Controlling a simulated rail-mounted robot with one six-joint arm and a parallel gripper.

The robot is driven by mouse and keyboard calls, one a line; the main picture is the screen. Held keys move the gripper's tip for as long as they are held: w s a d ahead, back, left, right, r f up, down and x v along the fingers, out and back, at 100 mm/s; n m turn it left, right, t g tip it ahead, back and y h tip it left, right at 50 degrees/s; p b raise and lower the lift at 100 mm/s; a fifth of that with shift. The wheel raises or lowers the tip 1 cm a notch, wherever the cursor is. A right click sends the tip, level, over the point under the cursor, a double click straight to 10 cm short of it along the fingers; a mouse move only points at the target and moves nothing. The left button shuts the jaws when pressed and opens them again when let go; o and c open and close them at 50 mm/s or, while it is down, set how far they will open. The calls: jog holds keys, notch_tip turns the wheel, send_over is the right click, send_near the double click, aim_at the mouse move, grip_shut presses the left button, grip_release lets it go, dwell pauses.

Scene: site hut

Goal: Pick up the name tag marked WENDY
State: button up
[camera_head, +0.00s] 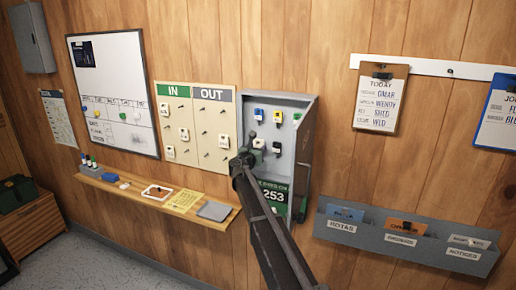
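The IN/OUT board hangs on the wood wall, with a green IN half (179,91) and a dark OUT half (212,94). Small white tags hang on its hooks: an upper left tag (164,109), a middle tag (184,134), a lower left tag (170,152) and one tag on the OUT side (224,141). Their lettering is too small to read, so I cannot tell which is WENDY. My gripper (249,146) is in front of the right edge of the board and the grey key cabinet. Its fingers are too small and dark to show whether they are open.
The open key cabinet (304,115) holds several coloured tags, right of the board. A grey file rack (345,235) is lower right.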

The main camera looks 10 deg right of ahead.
jog(key=shift+r+p, duration=0.35)
jog(key=shift+c, duration=0.4)
jog(key=shift+s, duration=0.1)
jog(key=v, duration=0.7)
dwell(0.7)
